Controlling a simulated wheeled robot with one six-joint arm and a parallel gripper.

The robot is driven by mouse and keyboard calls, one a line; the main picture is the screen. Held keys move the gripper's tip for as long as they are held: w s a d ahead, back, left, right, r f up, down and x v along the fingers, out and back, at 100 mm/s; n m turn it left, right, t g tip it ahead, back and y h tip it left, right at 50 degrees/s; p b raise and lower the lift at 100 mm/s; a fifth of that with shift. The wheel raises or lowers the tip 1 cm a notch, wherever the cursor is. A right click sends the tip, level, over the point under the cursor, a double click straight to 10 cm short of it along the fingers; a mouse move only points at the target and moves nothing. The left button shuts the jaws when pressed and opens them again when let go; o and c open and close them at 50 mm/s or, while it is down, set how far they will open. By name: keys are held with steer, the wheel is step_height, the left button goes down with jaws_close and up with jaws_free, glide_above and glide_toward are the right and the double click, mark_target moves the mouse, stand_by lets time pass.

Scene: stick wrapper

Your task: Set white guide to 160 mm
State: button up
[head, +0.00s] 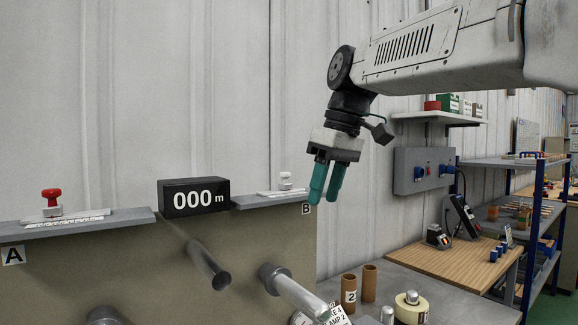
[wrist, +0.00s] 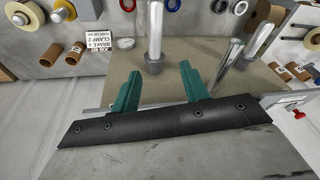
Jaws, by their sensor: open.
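The white guide (head: 285,181) is a small white knob on a white scale strip, on the right grey ledge above the label B. The strip's marks are too small to read, so its setting cannot be told. My gripper (head: 326,188) has two green fingers pointing down, apart and empty, to the right of the white guide. In the wrist view the open fingers (wrist: 160,90) show with nothing between them. I cannot make out the white guide in the wrist view.
A red knob (head: 52,198) stands on the left ledge above label A, and shows in the wrist view (wrist: 299,114). A black display (head: 194,198) reading 000 m stands between the ledges. Metal rollers (head: 209,264) jut out below. A bench with tubes and tape (head: 411,307) is at lower right.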

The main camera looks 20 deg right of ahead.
mark_target(285, 181)
steer(key=w+d+r+n+y, duration=0.1)
steer(key=w+r+n, duration=0.2)
steer(key=w+r, duration=0.3)
steer(key=w+r+n+y, duration=0.1)
steer(key=w+r+n, duration=0.25)
steer(key=w, duration=0.55)
steer(key=shift+m+t, duration=0.3)
steer(key=shift+m, duration=0.05)
steer(key=x, duration=0.7)
steer(key=shift+s+d, duration=0.1)
steer(key=shift+s, duration=0.1)
